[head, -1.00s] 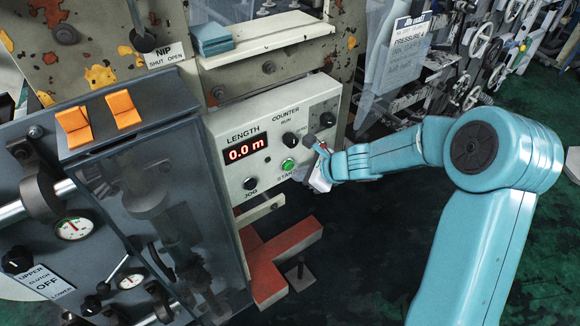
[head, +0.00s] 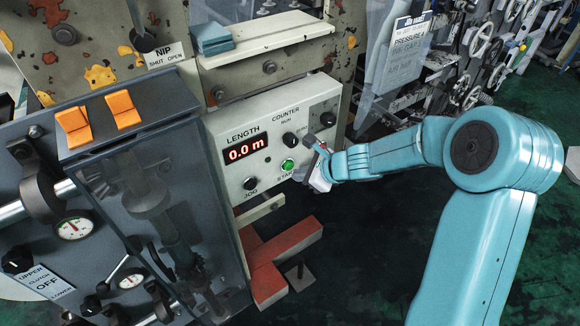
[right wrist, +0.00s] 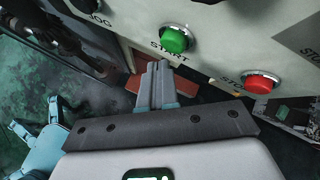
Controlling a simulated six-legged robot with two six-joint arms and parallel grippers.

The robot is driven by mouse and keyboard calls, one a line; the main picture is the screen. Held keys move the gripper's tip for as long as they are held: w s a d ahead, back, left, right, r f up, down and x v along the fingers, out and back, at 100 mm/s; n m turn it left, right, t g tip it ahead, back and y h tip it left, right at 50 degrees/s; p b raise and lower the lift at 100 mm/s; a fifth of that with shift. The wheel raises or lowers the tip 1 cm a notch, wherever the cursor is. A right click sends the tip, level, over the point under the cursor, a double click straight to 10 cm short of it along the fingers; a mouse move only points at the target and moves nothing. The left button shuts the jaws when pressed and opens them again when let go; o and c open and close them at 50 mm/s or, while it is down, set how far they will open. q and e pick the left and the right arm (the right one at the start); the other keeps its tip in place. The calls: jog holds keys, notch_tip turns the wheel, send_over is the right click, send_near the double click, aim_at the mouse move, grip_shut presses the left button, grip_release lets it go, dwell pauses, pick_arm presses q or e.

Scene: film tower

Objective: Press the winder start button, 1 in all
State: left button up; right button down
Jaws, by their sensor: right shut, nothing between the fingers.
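My right gripper (head: 301,174) is close to the panel, just right of and slightly below the green button. In the right wrist view its shut fingers (right wrist: 158,68) are empty, with their tips just below the START label. I see a gap to the button; contact does not show. My left gripper is not in view.
A black jog knob (head: 250,183) is left of the start button, and more dark knobs (head: 290,140) are above it. A cabinet with orange switches (head: 122,108) stands at the left. A red-orange base (head: 285,262) is below the panel. Dark floor is open below my arm.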

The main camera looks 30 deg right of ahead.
dwell(0.4)
jog(key=shift+w, duration=0.45)
